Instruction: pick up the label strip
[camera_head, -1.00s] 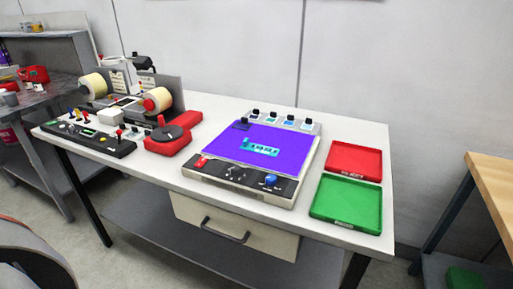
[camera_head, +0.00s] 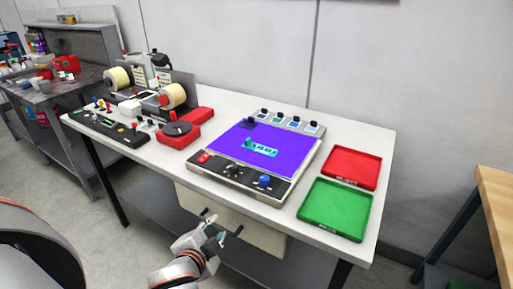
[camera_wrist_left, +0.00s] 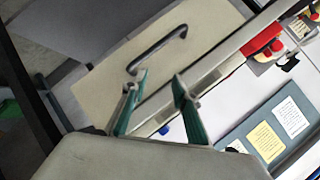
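The label strip (camera_head: 259,148), a small teal piece with dark markings, lies flat on the purple panel (camera_head: 235,136) of the inspection box on the white table. My left gripper (camera_head: 213,232) is low in front of the table, near the drawer handle, well short of the strip and below the tabletop. In the left wrist view its two green fingers (camera_wrist_left: 160,90) stand apart with nothing between them. The strip cannot be made out in the wrist view. My right gripper is not in view.
A red tray (camera_head: 350,168) and a green tray (camera_head: 335,207) sit at the table's right. The rewinder (camera_head: 150,95) with its rolls and a red turntable (camera_head: 178,130) stand at left. The drawer handle (camera_wrist_left: 157,50) and table front edge lie close to my left gripper.

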